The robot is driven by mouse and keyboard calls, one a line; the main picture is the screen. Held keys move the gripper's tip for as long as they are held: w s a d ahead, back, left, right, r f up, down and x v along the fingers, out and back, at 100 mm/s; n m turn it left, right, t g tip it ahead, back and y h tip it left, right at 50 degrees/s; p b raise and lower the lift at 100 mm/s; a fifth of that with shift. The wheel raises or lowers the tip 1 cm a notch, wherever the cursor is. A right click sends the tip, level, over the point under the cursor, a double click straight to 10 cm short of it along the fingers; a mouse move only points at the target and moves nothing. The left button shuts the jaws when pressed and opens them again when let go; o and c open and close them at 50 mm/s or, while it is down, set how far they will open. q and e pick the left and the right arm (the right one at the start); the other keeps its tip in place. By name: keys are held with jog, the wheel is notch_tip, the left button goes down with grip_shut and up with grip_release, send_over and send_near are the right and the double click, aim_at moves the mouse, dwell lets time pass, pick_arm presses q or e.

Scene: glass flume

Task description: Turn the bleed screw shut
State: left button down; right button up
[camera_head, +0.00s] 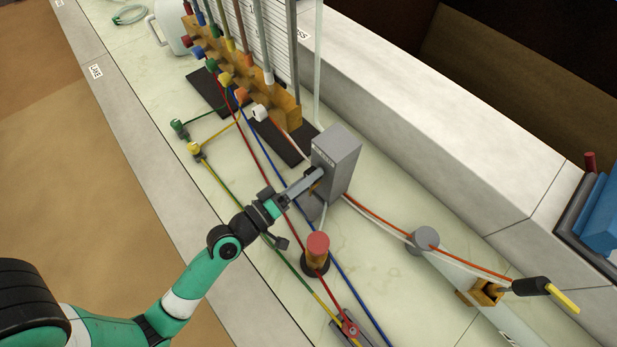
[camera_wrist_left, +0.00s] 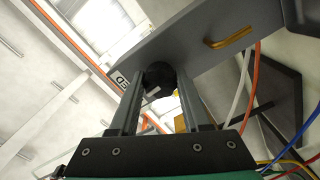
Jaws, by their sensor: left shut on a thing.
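A grey box (camera_head: 337,158) stands upright on the pale bench in the head view. In the left wrist view the grey box (camera_wrist_left: 262,22) fills the upper right, with a brass loop on its face. A round black knob (camera_wrist_left: 158,76), which looks like the bleed screw, sits between my left fingertips beside a partly hidden label (camera_wrist_left: 119,80). My left gripper (camera_head: 316,177) reaches the box's near face and is shut on this knob. In the head view the fingers hide the knob. How far the screw is turned cannot be told. My right gripper is not in view.
A wooden manifold (camera_head: 284,107) with coloured taps stands behind. Coloured tubes run along the bench past my left arm. A red-capped post (camera_head: 317,247) stands close in front of the box. A grey disc (camera_head: 425,239) and a black-handled yellow piece (camera_head: 531,286) are to the right.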

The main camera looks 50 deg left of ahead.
pick_arm(q)
jog(key=shift+m, duration=0.5)
jog(key=shift+c, duration=1.9)
grip_release()
jog(key=shift+s, duration=0.1)
jog(key=s+b, duration=0.5)
jog(key=s, duration=0.6)
jog(key=shift+s+d, duration=0.2)
